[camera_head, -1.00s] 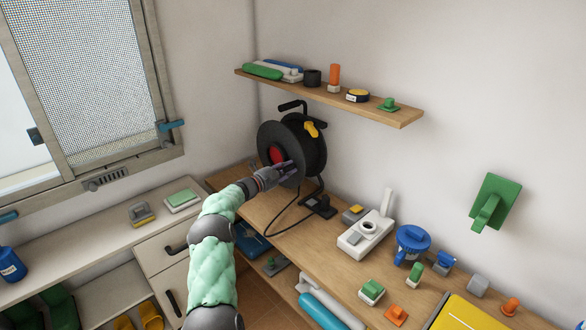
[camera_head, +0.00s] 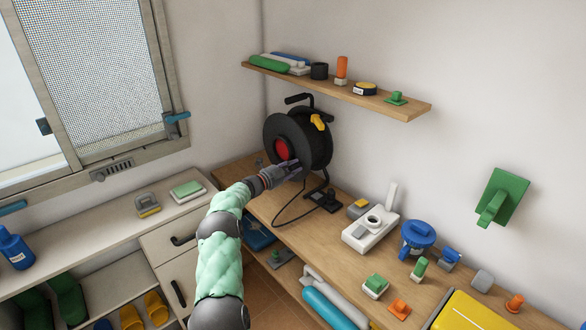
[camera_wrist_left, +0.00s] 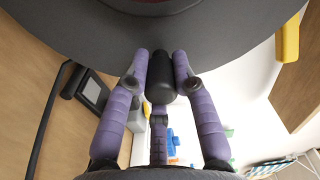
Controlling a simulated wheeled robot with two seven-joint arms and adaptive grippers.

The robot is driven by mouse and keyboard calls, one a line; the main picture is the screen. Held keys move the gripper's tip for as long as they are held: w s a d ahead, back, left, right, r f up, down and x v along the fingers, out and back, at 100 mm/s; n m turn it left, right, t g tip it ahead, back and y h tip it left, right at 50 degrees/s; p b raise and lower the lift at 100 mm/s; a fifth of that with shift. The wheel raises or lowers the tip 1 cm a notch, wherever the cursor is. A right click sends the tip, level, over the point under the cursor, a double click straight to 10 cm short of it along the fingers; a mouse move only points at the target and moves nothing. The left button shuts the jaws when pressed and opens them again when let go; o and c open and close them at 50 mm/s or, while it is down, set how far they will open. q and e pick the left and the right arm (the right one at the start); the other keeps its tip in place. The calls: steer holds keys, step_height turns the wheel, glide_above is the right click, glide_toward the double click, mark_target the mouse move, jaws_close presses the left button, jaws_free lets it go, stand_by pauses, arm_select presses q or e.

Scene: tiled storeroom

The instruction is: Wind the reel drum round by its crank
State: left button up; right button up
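The black cable reel (camera_head: 308,131) stands on the wooden bench in the corner, with a red hub (camera_head: 281,149) and a yellow part at its upper right. My left gripper (camera_head: 292,168) is at the lower part of the drum's front face. In the left wrist view, its purple fingers (camera_wrist_left: 160,72) close around the black crank handle (camera_wrist_left: 161,88), one on each side and a third behind it. The dark drum face (camera_wrist_left: 160,25) fills the top of that view. In the head view the handle is hidden by the fingers. My right gripper is not in view.
A black socket block (camera_head: 324,201) and its cable lie by the reel. A wall shelf (camera_head: 350,96) hangs above. A white device (camera_head: 370,232) and a blue-lidded container (camera_head: 418,238) stand farther right on the bench. A window is at the left.

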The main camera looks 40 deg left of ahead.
arm_select(q)
steer(key=o, duration=0.4)
steer(key=shift+w+f, duration=0.1)
steer(key=shift+f, duration=0.15)
steer(key=shift+c, duration=0.2)
steer(key=shift+r, duration=0.1)
steer(key=s, duration=1.2)
steer(key=shift+a, duration=0.45)
